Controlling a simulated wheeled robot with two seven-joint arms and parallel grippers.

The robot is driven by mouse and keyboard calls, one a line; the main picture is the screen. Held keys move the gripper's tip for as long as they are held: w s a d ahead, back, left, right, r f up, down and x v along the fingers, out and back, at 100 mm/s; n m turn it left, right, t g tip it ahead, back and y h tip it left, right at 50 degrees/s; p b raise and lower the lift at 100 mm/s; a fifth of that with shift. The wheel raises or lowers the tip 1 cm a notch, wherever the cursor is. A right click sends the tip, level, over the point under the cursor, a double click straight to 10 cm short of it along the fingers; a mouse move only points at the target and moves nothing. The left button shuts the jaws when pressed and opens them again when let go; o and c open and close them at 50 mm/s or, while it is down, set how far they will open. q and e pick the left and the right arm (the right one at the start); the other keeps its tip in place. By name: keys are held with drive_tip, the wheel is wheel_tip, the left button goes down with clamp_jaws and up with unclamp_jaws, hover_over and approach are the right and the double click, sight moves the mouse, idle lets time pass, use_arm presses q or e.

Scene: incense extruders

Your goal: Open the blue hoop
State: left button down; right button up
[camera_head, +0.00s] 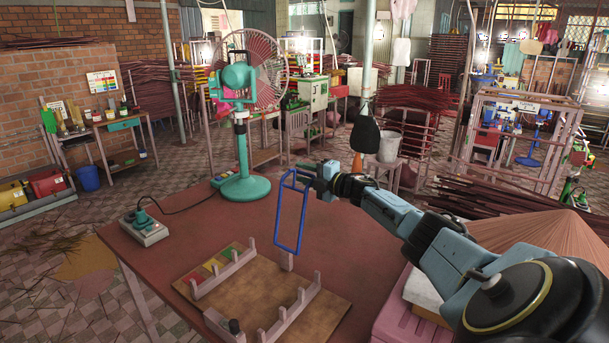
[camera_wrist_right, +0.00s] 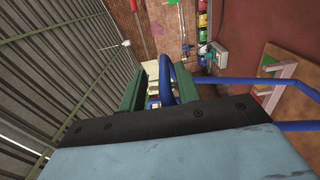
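The blue hoop (camera_head: 304,215) is a narrow rectangular frame. It is upright, with its long sides running down from my right gripper. My right gripper (camera_head: 308,173) comes in from the right at its top end. In the right wrist view the hoop's short bar (camera_wrist_right: 167,84) lies between the two green fingers, against the right one, and its long sides run off to the right. The fingers look shut on the bar, though a slim gap shows on its left. Whether the hoop's lower end touches anything is unclear. My left gripper is not in view.
A brown board (camera_head: 250,314) with pink posts and coloured patches lies on the red table (camera_head: 236,217). A green fan (camera_head: 244,187) stands at the table's back. A switch box (camera_head: 146,232) sits at its left edge. Bare table lies left of the hoop.

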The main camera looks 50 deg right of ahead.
drive_tip(key=shift+f, duration=0.1)
drive_tip(key=s+d+p, duration=0.1)
drive_tip(key=s, duration=1.2)
drive_tip(key=shift+s+p, duration=0.15)
drive_tip(key=shift+p, duration=0.25)
idle(0.6)
